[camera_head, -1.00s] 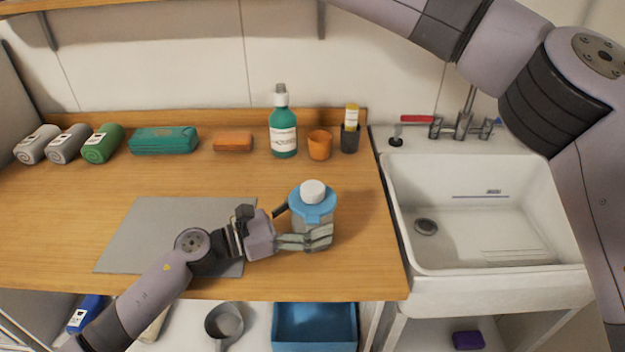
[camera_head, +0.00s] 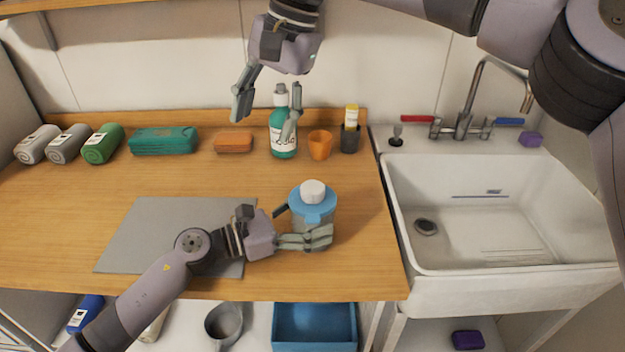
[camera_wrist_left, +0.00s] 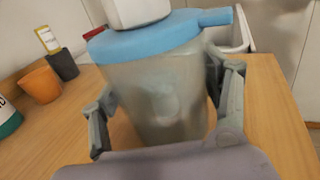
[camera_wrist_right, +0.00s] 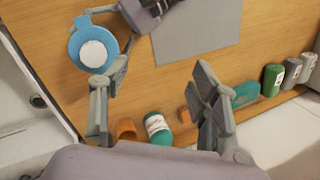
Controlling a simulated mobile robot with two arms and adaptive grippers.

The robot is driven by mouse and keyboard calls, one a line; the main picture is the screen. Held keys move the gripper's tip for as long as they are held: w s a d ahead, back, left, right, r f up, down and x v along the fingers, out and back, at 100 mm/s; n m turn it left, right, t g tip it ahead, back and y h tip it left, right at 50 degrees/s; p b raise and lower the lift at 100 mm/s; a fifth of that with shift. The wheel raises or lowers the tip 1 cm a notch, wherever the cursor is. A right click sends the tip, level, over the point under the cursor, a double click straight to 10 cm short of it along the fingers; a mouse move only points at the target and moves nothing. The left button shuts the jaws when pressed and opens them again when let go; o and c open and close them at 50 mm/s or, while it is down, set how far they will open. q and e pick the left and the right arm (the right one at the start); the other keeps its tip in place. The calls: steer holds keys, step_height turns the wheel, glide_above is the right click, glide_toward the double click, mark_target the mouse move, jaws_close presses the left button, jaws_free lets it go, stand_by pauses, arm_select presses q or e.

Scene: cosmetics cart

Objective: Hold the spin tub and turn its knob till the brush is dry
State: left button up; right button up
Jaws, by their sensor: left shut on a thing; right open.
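The spin tub stands upright on the wooden counter near its right end, with a translucent grey body (camera_wrist_left: 158,95), a blue lid (camera_head: 312,205) and a white knob (camera_head: 313,190) on top. My left gripper (camera_head: 325,237) is shut around the tub's body; in the left wrist view its fingers sit on either side of it. My right gripper (camera_head: 266,105) is open and empty, in the air above the back of the counter, up and left of the tub. In the right wrist view the lid and white knob (camera_wrist_right: 93,54) show beyond one finger. No brush can be made out inside the cloudy tub.
A green bottle (camera_head: 283,140), an orange cup (camera_head: 320,144) and a dark cup (camera_head: 350,139) stand behind the tub. A grey mat (camera_head: 150,235) lies left. The sink (camera_head: 480,215) is to the right. Rolled towels, a teal case (camera_head: 163,140) and an orange block (camera_head: 234,142) line the back.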

mark_target(312, 186)
steer(key=d+f+h, duration=0.1)
steer(key=d+h, duration=0.3)
steer(key=d, duration=0.3)
step_height(312, 186, down, 12)
steer(key=shift+d, duration=0.1)
steer(key=c, duration=1.1)
steer(key=shift+c, duration=0.2)
